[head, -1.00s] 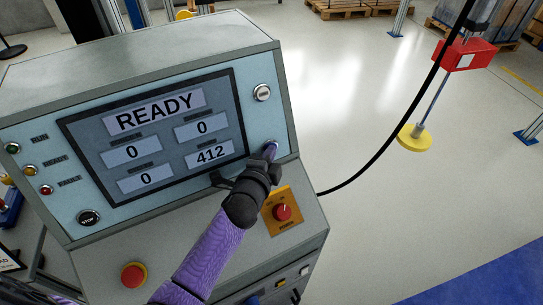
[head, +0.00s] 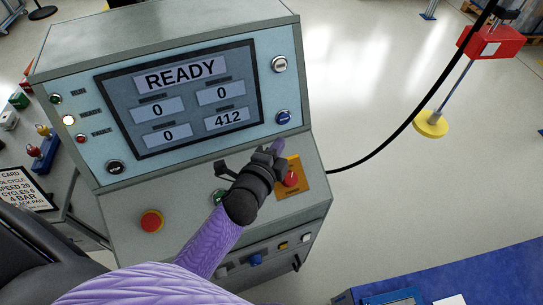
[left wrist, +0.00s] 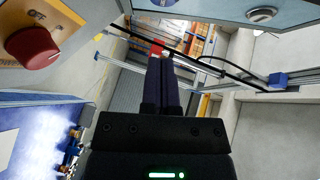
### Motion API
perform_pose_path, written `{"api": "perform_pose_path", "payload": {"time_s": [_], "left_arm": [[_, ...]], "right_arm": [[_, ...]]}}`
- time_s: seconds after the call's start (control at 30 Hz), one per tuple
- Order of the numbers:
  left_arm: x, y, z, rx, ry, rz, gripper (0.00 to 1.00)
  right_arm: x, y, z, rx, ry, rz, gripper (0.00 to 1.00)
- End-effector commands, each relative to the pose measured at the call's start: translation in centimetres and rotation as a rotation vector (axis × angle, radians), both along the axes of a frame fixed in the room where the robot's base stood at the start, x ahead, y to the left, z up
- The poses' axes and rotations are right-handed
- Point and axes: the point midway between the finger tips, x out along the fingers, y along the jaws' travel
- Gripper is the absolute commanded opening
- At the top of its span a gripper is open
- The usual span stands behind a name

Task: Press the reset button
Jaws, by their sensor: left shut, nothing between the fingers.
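A blue round button (head: 283,117) with a silver rim sits at the lower right of the light-blue panel, right of the screen. Its label is too small to read, so I cannot confirm it is the reset button. The screen (head: 180,95) shows READY, zeros and 412. My left gripper (head: 276,147) is shut and empty, its tips just below the blue button and apart from it. In the left wrist view, the shut fingers (left wrist: 161,85) point ahead, and a bit of the blue button (left wrist: 163,2) shows at the top edge. My right gripper is not in view.
A red knob (head: 291,178) on a yellow plate lies close beside my left gripper. A red emergency button (head: 151,221) is on the sloped desk. A white button (head: 279,64) is above the blue one. A black cable (head: 400,130) hangs at the right.

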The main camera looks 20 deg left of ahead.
Motion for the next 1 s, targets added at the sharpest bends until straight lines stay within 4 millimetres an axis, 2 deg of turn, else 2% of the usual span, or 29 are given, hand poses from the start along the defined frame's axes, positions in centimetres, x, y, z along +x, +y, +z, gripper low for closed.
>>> {"api": "perform_pose_path", "payload": {"time_s": [0.1, 0.3, 1.0], "left_arm": [[-2.2, 0.0, 0.5, -0.001, 0.001, 0.000, 0.00], [-3.9, 0.0, 0.7, -0.001, 0.000, 0.000, 0.00], [-4.1, 0.0, 0.7, -0.001, 0.000, -0.001, 0.00]], "right_arm": [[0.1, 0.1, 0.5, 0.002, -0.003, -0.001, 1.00], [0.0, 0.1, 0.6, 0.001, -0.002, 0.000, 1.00], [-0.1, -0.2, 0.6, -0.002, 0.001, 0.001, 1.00]]}}
